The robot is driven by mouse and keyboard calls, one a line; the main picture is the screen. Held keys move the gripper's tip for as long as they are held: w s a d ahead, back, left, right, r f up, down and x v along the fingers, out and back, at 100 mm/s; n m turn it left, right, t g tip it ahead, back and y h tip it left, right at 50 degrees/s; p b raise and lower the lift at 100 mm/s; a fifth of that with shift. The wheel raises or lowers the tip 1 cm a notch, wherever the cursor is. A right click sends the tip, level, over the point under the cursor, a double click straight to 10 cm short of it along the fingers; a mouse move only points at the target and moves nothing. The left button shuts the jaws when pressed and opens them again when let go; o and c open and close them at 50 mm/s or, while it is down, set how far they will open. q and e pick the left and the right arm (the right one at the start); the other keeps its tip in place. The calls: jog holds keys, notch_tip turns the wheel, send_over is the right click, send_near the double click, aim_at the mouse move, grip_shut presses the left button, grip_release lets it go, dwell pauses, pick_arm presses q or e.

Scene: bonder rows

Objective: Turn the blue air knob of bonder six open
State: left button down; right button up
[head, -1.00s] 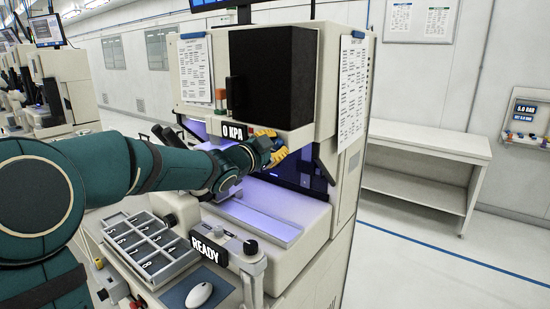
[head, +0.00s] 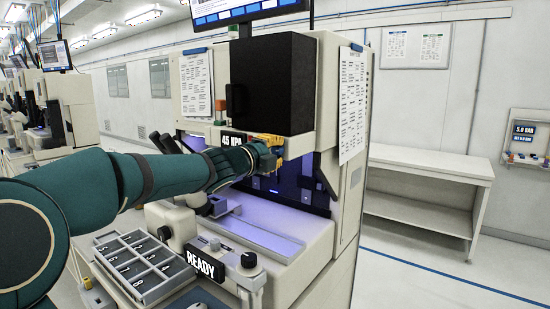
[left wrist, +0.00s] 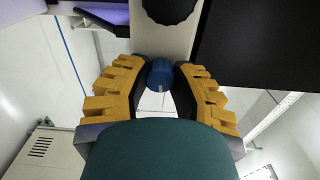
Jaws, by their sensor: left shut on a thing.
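The bonder (head: 330,225) stands in front of me, with a black box-shaped cover on its upper front and a lit work area below. My left gripper (head: 276,150) is at the front panel just under the black cover, beside the gauge display (head: 233,139) reading 45 KPA. In the left wrist view the blue air knob (left wrist: 159,74) sits between the yellow-padded fingers of my left gripper (left wrist: 160,82), which is shut on it. In the head view the knob is hidden by the gripper. My right gripper is not in view.
A numbered tray (head: 140,262) and a READY display (head: 206,259) are at the bonder's front. A white bench (head: 430,180) stands to the right. A wall panel (head: 525,140) reads 5.0 BAR. The floor on the right is clear.

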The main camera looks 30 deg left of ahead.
pick_arm(q)
jog(key=shift+m+b, duration=0.35)
jog(key=shift+m, duration=0.45)
jog(key=c, duration=1)
grip_release()
jog(key=s+a, duration=0.1)
jog(key=s, duration=1.1)
